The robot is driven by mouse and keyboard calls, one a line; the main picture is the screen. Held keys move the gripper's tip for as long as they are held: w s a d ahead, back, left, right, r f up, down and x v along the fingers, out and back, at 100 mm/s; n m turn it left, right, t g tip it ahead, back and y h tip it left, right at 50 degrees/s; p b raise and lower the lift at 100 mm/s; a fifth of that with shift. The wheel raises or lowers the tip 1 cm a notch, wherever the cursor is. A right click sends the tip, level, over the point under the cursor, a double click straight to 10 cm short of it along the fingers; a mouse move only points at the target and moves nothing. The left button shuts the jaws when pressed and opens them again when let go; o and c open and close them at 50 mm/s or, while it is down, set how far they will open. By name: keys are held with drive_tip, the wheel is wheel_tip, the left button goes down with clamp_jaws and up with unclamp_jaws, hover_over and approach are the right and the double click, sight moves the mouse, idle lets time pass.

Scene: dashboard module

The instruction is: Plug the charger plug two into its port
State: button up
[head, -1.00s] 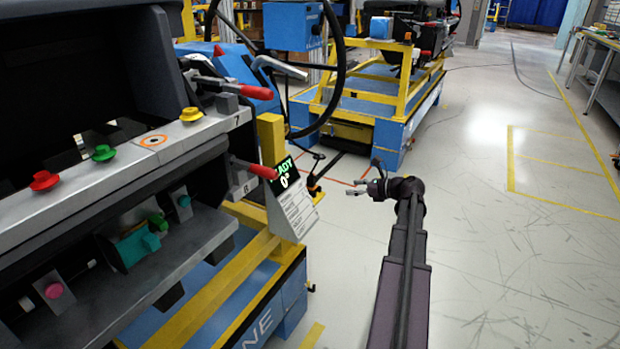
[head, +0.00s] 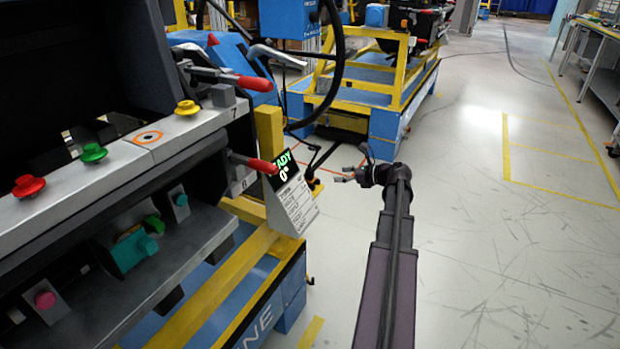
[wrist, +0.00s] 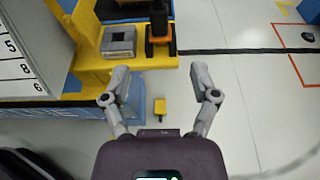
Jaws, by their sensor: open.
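My gripper (head: 347,175) is open and empty, out over the floor just right of the display sign on the yellow frame. In the wrist view, its two grey fingers (wrist: 160,85) are spread apart with nothing between them. Red (head: 28,185), green (head: 93,153) and yellow (head: 187,107) knob-shaped pieces stand on the dashboard's grey top rail. Teal (head: 134,248), small green (head: 155,224) and pink (head: 45,300) pieces sit on the lower shelf. I cannot tell which piece is charger plug two, nor which spot is its port.
The display sign (head: 291,200) and red-handled clamps (head: 253,164) jut from the dashboard's right end. The wrist view shows a grey box (wrist: 118,42) and a black-and-orange item (wrist: 160,40) on a yellow ledge.

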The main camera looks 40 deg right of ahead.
sight(313, 175)
drive_tip(key=b+x, duration=0.2)
drive_tip(key=x, duration=0.5)
drive_tip(key=shift+w+f, duration=0.2)
drive_tip(key=shift+w, duration=0.05)
drive_tip(key=shift+w, duration=0.1)
drive_tip(key=shift+f+b+x, duration=0.2)
drive_tip(key=shift+b+x, duration=0.8)
drive_tip(key=shift+x, duration=1.5)
clamp_jaws()
